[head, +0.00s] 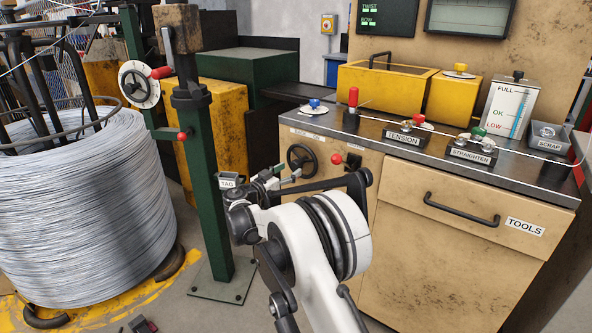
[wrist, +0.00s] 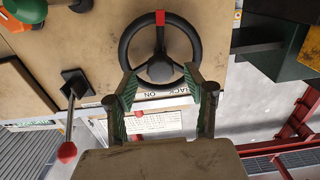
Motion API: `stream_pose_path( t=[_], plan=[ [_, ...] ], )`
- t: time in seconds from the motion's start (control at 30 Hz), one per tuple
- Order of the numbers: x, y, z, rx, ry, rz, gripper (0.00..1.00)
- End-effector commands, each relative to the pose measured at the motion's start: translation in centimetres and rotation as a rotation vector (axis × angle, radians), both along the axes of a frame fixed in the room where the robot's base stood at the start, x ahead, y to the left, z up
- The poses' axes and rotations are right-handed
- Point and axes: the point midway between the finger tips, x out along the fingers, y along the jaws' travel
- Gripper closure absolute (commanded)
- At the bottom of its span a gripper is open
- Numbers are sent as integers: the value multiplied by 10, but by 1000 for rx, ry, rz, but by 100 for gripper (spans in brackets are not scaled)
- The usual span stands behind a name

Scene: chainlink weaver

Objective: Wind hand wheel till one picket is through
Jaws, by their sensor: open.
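The black hand wheel (head: 302,158) is on the tan cabinet front, under a small label strip. In the wrist view the wheel (wrist: 160,70) faces me, with a red band on its rim at the top of the picture. My gripper (wrist: 162,80) is open, its two green-padded fingers spread on either side of the wheel's lower part in that picture. No picket can be made out clearly.
A red-knobbed lever (wrist: 67,152) sticks out beside the wheel. A green post (head: 205,190) with another crank wheel (head: 139,84) and a large wire coil (head: 85,200) stand left. The tension block (head: 405,137) and a taut wire are on the cabinet top.

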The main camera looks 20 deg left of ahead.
Motion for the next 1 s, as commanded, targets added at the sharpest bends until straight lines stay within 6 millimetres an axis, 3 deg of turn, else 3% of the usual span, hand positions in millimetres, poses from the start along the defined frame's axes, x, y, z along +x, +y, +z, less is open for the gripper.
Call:
stream_pose_path(
  t=[0.1,0.3,0.7,1.0],
  plan=[
    [19,-6,-2,0,0,-1,51],
    [39,-12,-1,0,0,0,51],
    [45,-13,0,0,0,1,51],
    [45,-13,0,0,0,1,91]
  ],
)
